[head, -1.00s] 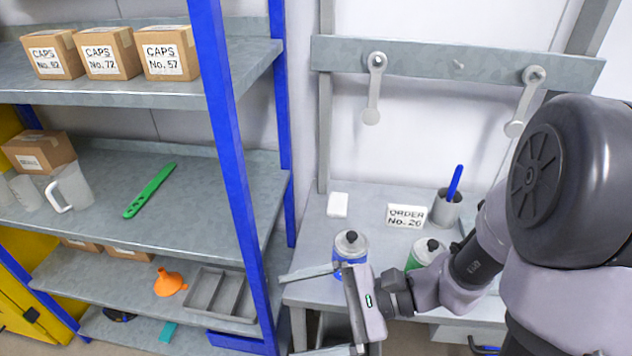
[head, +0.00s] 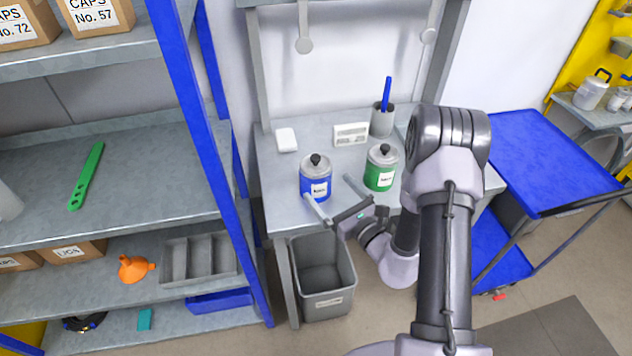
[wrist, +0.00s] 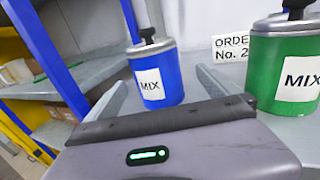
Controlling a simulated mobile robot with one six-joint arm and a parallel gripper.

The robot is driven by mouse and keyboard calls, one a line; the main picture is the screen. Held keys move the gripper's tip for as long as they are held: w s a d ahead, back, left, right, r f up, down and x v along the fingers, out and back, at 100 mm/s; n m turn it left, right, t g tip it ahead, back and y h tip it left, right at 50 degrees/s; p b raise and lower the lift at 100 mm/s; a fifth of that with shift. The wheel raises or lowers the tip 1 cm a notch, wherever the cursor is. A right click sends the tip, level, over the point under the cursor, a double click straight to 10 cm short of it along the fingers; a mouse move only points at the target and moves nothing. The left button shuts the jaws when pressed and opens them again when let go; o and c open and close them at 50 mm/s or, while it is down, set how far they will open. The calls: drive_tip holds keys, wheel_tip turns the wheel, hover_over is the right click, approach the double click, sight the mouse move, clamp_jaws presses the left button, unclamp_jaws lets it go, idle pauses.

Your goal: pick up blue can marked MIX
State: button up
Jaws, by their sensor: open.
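The blue can (head: 316,180) with a grey lid and black knob stands upright on the grey bench at its left part. In the wrist view the blue can (wrist: 157,78) shows a white MIX label and stands just beyond the fingers. My gripper (head: 335,199) is open and empty, at the bench's front edge before the can, with its fingers pointing at the bench. In the wrist view the fingers (wrist: 170,95) lie apart, the left one left of the can, the right one to its right. A gap to the can seems to remain.
A green can (head: 381,170), also marked MIX in the wrist view, stands right of the blue one. Behind are an order card (head: 351,134), a grey cup with a blue stick (head: 382,120) and a white block (head: 286,140). A grey bin (head: 322,303) stands below. A blue-post shelf (head: 190,110) is left.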

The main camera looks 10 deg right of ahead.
drive_tip(key=x, duration=0.5)
drive_tip(key=shift+s+a+f+b, duration=0.15)
drive_tip(key=shift+a+b, duration=0.15)
drive_tip(key=shift+b, duration=0.05)
drive_tip(key=c, duration=2)
